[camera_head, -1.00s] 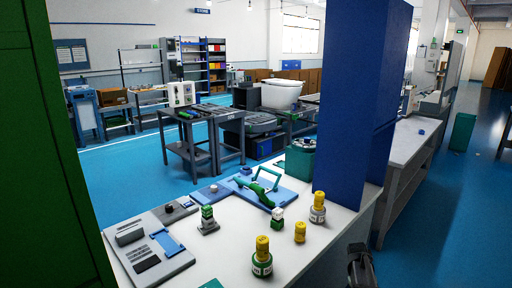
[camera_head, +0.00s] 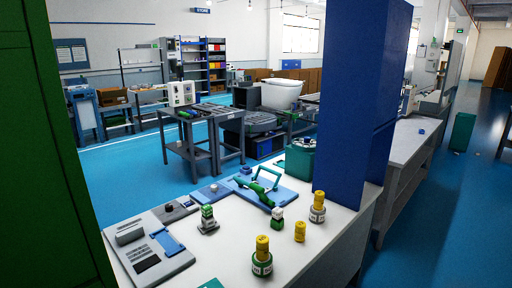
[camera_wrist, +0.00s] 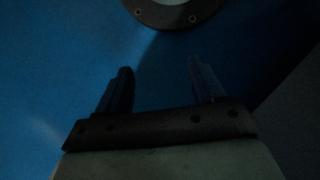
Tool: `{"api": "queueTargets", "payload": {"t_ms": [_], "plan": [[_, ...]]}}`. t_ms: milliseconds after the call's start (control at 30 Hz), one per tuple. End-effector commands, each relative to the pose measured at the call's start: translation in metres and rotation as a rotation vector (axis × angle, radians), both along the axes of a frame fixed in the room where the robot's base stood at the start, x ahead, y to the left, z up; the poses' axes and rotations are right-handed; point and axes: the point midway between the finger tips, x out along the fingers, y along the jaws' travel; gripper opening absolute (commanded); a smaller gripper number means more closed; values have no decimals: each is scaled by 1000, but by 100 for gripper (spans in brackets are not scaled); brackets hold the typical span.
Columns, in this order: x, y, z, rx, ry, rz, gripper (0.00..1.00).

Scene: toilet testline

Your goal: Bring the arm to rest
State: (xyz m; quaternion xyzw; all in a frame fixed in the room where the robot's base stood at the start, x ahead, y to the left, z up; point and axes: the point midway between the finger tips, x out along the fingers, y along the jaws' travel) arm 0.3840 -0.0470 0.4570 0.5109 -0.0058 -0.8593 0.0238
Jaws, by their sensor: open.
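My gripper (camera_wrist: 160,82) shows in the wrist view with its two dark fingers apart and nothing between them. Beyond the fingers is a dim blue surface, and part of a dark ring with bolt holes shows at the top edge. In the head view no part of my gripper shows now. The white workbench (camera_head: 225,262) stands in front there, with its right edge clear of the arm.
On the bench are yellow-capped bottles (camera_head: 262,256), a green-and-white bottle (camera_head: 277,217), a blue board with a green tool (camera_head: 258,193) and a grey device (camera_head: 149,250). A blue pillar (camera_head: 355,95) rises at the right. Blue floor (camera_head: 430,225) lies open beyond.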

Motion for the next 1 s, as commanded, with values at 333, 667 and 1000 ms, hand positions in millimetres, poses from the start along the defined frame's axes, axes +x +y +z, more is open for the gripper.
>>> {"api": "queueTargets", "payload": {"t_ms": [333, 667, 1000], "plan": [[-105, 37, -20, 27, 72, -29, 68], [-128, 44, -23, 31, 89, -39, 68], [-128, 44, -23, 31, 89, -39, 68]]}}
